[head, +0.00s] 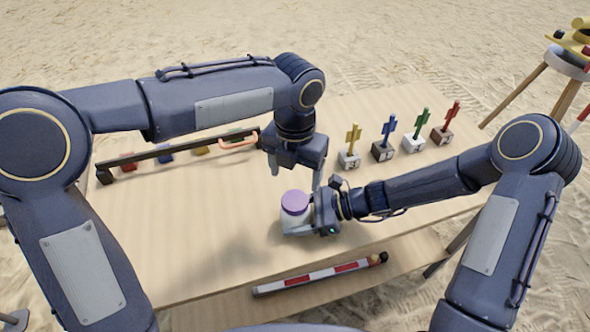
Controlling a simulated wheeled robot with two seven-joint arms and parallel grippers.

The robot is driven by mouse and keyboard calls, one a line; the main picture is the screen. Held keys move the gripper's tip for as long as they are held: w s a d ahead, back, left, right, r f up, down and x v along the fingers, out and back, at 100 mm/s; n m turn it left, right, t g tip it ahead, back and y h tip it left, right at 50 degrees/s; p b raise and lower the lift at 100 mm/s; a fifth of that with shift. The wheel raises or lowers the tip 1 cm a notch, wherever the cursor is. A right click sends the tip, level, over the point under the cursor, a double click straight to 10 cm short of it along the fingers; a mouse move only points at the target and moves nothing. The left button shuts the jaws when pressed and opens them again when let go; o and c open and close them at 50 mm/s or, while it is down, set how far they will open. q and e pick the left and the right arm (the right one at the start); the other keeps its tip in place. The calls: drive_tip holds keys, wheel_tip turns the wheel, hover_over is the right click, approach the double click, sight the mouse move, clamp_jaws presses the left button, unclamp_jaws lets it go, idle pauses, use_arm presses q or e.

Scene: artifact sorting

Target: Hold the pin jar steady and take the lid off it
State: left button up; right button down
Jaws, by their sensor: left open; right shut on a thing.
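The pin jar (290,219) is a pale jar with a purple lid (295,201). It is upright on the light wooden table (190,225), near the front edge. The lid sits on top of the jar. My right gripper (300,229) comes in from the right and is shut on the jar's body, low down. My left gripper (295,181) is above the lid, pointing down, with its fingers apart and nothing between them. The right gripper hides part of the jar's right side.
Several numbered blocks with coloured figures (414,140) stand at the back right. A dark rail (180,152) with coloured pieces behind it lies at the back left. A red-and-white bar (320,277) lies on a lower shelf. The table's front left is clear.

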sight(295, 200)
use_arm(q)
drive_tip(key=shift+f, duration=4)
